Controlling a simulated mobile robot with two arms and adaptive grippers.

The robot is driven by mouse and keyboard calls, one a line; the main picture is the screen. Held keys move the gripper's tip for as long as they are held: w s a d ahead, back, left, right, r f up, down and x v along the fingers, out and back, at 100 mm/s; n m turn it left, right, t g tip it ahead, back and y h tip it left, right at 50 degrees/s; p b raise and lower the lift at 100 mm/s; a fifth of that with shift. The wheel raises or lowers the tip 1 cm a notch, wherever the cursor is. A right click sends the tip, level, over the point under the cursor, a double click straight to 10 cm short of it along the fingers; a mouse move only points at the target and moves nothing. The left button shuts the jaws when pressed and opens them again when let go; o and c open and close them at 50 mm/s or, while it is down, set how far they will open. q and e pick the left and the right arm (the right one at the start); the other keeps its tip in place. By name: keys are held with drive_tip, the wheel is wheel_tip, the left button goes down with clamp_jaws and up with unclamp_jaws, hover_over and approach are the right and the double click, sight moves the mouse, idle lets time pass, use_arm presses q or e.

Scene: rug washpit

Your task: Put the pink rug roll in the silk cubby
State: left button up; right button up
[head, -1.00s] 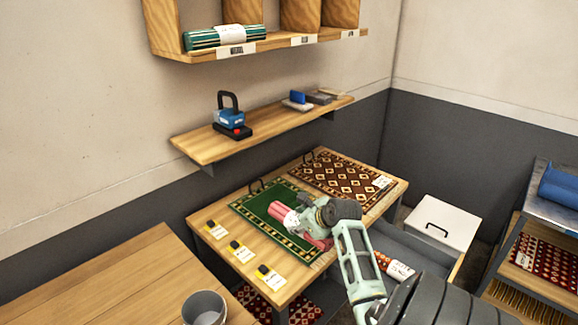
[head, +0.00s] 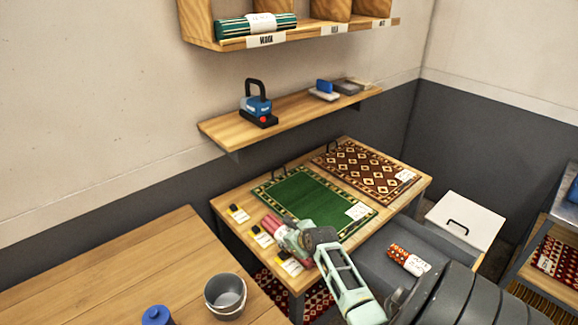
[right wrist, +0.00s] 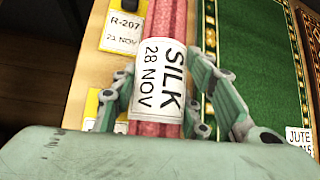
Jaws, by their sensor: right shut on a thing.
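The pink rug roll (head: 271,224) is at the left front of the table, above the tags. In the right wrist view the roll (right wrist: 174,22) wears a white band reading "SILK 28 NOV". My right gripper (head: 290,238) is shut on it, with a finger on each side of the band in the right wrist view (right wrist: 158,100). The cubby shelf (head: 228,42) is high on the wall; its left cubby holds a green striped roll (head: 238,27). The cubby labels (head: 334,29) are too small to read surely. My left gripper is out of view.
A green rug (head: 308,205) and a brown patterned rug (head: 360,170) lie flat on the table. A lower wall shelf (head: 222,130) with a blue tool (head: 257,105) sits between table and cubbies. A grey bucket (head: 225,297) stands on the left bench. An orange roll (head: 402,256) lies right of the table.

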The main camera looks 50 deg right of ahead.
drive_tip(key=o, duration=1.3)
drive_tip(key=shift+f, duration=0.1)
drive_tip(key=shift+o, duration=0.2)
